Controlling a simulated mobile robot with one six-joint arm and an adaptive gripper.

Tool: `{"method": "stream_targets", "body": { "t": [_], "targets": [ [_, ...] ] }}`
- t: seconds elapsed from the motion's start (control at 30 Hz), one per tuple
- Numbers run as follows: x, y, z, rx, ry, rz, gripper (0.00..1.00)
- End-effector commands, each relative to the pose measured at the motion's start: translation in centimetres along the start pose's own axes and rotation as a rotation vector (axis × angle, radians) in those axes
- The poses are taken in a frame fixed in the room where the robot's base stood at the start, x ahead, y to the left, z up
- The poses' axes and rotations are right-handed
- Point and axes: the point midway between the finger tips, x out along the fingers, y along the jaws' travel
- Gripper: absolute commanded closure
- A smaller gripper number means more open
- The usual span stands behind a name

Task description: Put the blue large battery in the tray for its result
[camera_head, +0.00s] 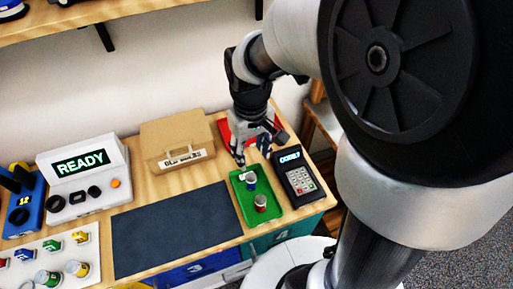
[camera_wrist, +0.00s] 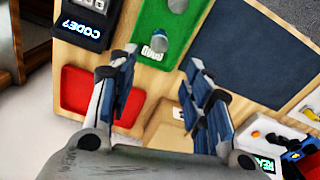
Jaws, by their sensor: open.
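The green tray (camera_head: 240,206) holds two upright batteries. A battery with a blue body and pale top (camera_head: 250,183) stands near its back end. A red battery (camera_head: 261,203) stands nearer the front. My gripper (camera_head: 253,157) is open and empty, above and just behind the green tray, apart from the blue battery. In the wrist view my open gripper (camera_wrist: 160,75) points beside the near end of the green tray (camera_wrist: 187,38), where a grey battery top (camera_wrist: 158,39) shows. A red tray (camera_head: 224,129) lies behind my gripper and also shows in the wrist view (camera_wrist: 75,92).
A keypad reading "CODE?" (camera_head: 299,180) stands right of the green tray. A cardboard box (camera_head: 170,140), a dark mat (camera_head: 175,230) and a tester reading "READY" (camera_head: 80,178) are to the left. A white rack (camera_head: 35,255) holds several batteries. The mat is clear.

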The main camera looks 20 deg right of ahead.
Motion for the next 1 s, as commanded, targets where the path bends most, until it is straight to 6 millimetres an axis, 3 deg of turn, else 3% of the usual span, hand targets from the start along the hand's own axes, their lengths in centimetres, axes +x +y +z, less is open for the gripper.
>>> {"method": "stream_targets", "body": {
  "t": [0.2,0.4,0.63,1.0],
  "targets": [
    [-6.8,-0.8,4.7,0.069,0.154,0.023,0.54],
    [-10.3,-1.7,9.8,0.135,0.288,0.034,0.54],
    [-11.2,-2.3,12.9,0.175,0.366,0.036,0.54],
    [-11.3,-2.3,13.2,0.180,0.373,0.036,0.54]
  ]
}}
